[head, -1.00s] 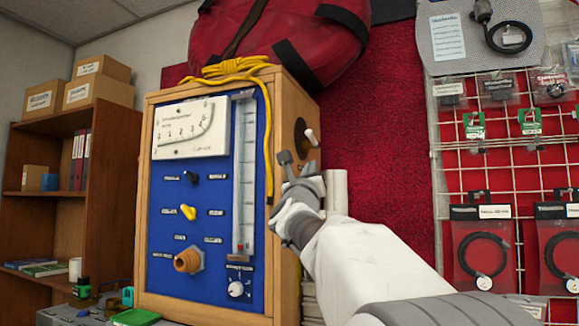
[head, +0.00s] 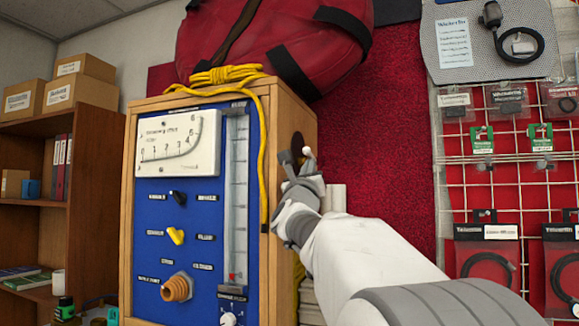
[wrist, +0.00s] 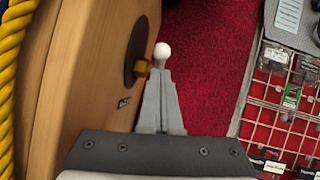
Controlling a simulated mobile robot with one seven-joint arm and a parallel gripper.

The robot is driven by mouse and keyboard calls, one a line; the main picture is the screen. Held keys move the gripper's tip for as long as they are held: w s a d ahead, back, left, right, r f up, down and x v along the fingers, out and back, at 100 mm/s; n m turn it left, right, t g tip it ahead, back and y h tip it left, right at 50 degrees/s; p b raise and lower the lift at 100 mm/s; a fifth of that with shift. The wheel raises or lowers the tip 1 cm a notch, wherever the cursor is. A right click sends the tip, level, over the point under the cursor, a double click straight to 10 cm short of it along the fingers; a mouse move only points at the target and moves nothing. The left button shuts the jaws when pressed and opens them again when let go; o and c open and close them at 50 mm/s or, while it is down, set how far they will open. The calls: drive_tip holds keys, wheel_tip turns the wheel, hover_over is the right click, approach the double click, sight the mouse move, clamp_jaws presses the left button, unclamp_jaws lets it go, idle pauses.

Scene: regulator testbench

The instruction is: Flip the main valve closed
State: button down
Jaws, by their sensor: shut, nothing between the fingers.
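A lever with a white ball tip (wrist: 162,50) and brass base (wrist: 143,67) sticks out of a dark round recess (wrist: 134,55) in the right side of the wooden test box. In the head view the white tip (head: 308,152) shows just above my gripper (head: 298,164). In the wrist view my gripper (wrist: 159,78) is shut and empty, its tips at the lever just below the ball; I cannot tell whether they touch. The front panel has a black switch (head: 178,197) and a yellow knob (head: 176,236). A small label by the recess is unreadable.
A yellow cord (head: 228,74) lies on top of the box (head: 125,200) and hangs down its front. A red bag (head: 270,35) sits above. A wire rack (head: 455,185) with packets stands at right. Red wall covering (head: 385,150) lies behind the arm.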

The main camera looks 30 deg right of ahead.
drive_tip(key=shift+r+p, duration=0.25)
drive_tip(key=shift+p, duration=0.05)
drive_tip(key=shift+r+p, duration=0.1)
drive_tip(key=shift+p, duration=0.4)
drive_tip(key=shift+g+y, duration=0.3)
